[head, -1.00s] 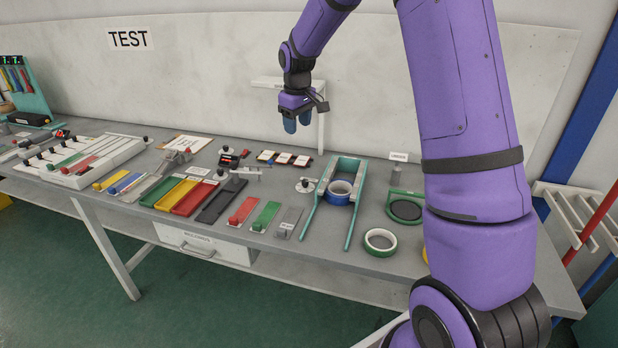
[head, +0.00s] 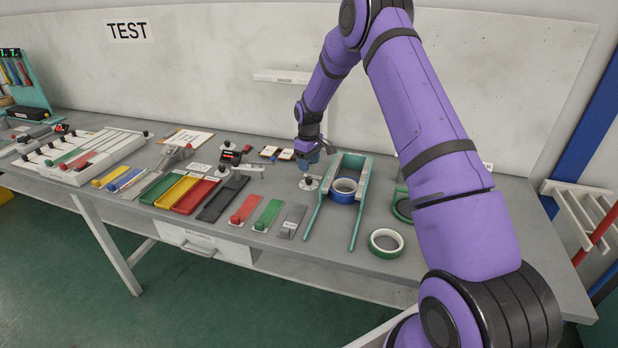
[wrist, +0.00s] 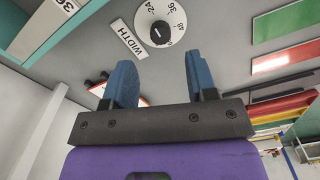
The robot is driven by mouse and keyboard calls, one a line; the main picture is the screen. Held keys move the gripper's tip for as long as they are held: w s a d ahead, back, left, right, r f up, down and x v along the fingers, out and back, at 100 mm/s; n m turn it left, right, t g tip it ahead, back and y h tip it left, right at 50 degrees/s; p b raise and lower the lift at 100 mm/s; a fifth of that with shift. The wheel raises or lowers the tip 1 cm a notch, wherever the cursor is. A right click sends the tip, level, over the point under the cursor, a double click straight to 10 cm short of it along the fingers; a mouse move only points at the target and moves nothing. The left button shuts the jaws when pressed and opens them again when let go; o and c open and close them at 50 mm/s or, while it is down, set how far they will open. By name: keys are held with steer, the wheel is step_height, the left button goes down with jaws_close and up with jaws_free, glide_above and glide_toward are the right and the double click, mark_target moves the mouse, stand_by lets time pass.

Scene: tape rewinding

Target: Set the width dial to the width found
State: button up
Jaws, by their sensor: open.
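The width dial (wrist: 172,14) is a round white disc with a black knob (wrist: 160,33), beside a "WIDTH" label (wrist: 128,39) in the wrist view. The numbers 24 and 36 read on its rim; another mark is unclear. I cannot tell surely which one the knob points to. In the head view the dial (head: 308,183) sits on the bench just left of the teal frame. My gripper (wrist: 163,82) is open and empty, its two blue fingers apart. In the head view my gripper (head: 309,160) is low, just above and behind the dial, partly hidden by its own wrist.
A blue tape roll (head: 343,197) sits in the teal frame (head: 358,207), right of the dial. A green tape roll (head: 374,247) lies farther right. Red (head: 246,208) and green (head: 267,214) plates and coloured trays (head: 178,191) lie to the left.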

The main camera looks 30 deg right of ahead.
mark_target(309, 178)
step_height(309, 178, down, 6)
steer(key=shift+f, duration=0.25)
steer(key=c, duration=0.9)
